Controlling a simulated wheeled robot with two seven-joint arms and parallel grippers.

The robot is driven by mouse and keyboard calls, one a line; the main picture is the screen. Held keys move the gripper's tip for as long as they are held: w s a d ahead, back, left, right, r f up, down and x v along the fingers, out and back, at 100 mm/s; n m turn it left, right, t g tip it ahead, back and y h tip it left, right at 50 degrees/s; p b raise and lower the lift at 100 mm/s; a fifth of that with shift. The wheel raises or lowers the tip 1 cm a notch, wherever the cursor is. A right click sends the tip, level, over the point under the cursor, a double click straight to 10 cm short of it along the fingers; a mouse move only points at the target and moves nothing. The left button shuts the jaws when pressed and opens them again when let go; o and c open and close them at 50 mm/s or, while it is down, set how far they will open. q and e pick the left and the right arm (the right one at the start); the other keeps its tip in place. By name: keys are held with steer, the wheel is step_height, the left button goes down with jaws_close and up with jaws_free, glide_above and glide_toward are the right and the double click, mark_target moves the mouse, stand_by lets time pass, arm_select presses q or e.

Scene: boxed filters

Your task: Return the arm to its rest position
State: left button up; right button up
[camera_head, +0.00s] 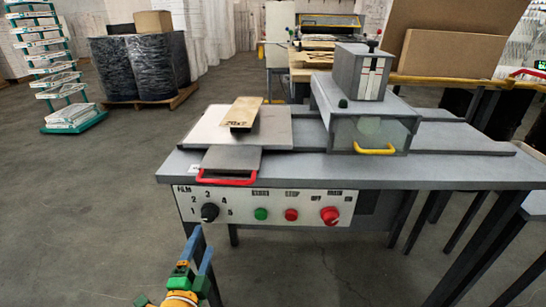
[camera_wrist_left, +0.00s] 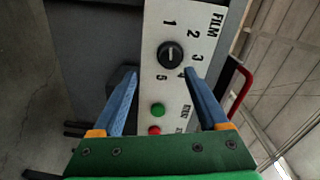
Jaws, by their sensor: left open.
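My left gripper (camera_head: 199,243) is open and empty, in front of the control panel (camera_head: 374,203) at the lower left of the machine. In the left wrist view its two blue fingers (camera_wrist_left: 160,72) point at the panel, with the black film knob (camera_wrist_left: 170,55) just beyond and between their tips. The knob (camera_head: 209,212) also shows in the head view, just above the fingers, and looks apart from them. My right gripper is out of view.
A tan box (camera_head: 243,111) lies on the machine's plate, behind the red handle (camera_head: 226,180). A yellow handle (camera_head: 374,150) fronts the clear-sided chamber. Green (camera_head: 261,214) and red (camera_head: 291,215) buttons line the panel. The floor (camera_head: 90,215) at left is clear.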

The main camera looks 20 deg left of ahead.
arm_select(q)
steer(key=s+d+f+n+g+h, duration=0.1)
steer(key=s+d+f+n+g, duration=0.2)
steer(key=f, duration=0.7)
steer(key=s+d+f+n+g+h, duration=0.1)
steer(key=s+f+g, duration=0.25)
steer(key=f, duration=0.55)
steer(key=s+d+f+n+g+h, duration=0.15)
steer(key=s+f, duration=0.25)
steer(key=f, duration=0.6)
steer(key=s+d+f+n+g, duration=0.15)
steer(key=s+f+g, duration=0.3)
steer(key=s, duration=0.55)
steer(key=s+d+f+n+g, duration=0.1)
steer(key=s+f+n+g, duration=0.2)
steer(key=s+f, duration=0.5)
steer(key=s+r+p, duration=0.4)
steer(key=r+p, duration=1.1)
steer(key=r, duration=0.2)
steer(key=shift+d+g+p, duration=0.15)
steer(key=shift+g+p, duration=0.2)
steer(key=shift+r+h, duration=0.1)
steer(key=shift+h, duration=0.15)
